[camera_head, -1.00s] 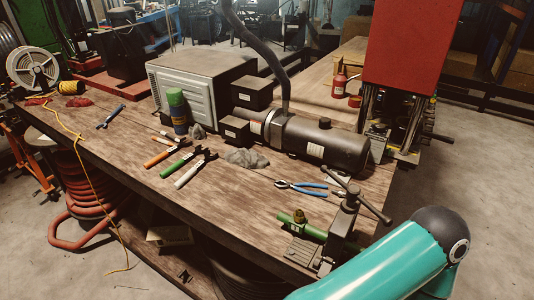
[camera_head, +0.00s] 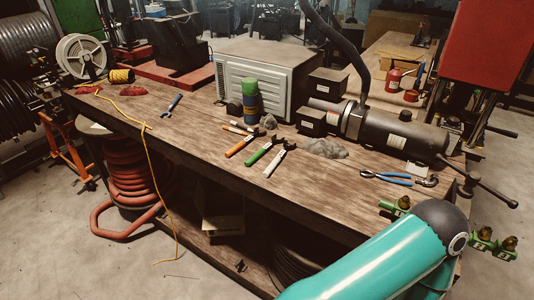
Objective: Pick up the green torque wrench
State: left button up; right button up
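The green-handled tool (camera_head: 260,154), which looks like the green torque wrench, lies on the wooden workbench (camera_head: 215,165). It is the middle one of three similar tools lying side by side, between an orange-handled one (camera_head: 239,146) and a white-handled one (camera_head: 276,162). Its dark head points up and right, and nothing is on top of it. A teal arm link of mine with a dark round joint covers the lower right of the view. Neither of my grippers is in view.
A green spray can (camera_head: 250,100) stands behind the tools, near a grey cabinet (camera_head: 265,80). A grey rock-like lump (camera_head: 325,148) and blue pliers (camera_head: 386,178) lie to the right. Green fittings (camera_head: 482,238) show beyond my arm. The bench front left of the tools is mostly clear.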

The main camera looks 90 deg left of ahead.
aim_at(263, 150)
jog(key=u, duration=0.05)
jog(key=k, duration=1.8)
jog(key=u, duration=1.1)
jog(key=i, duration=1.05)
jog(key=u, duration=0.05)
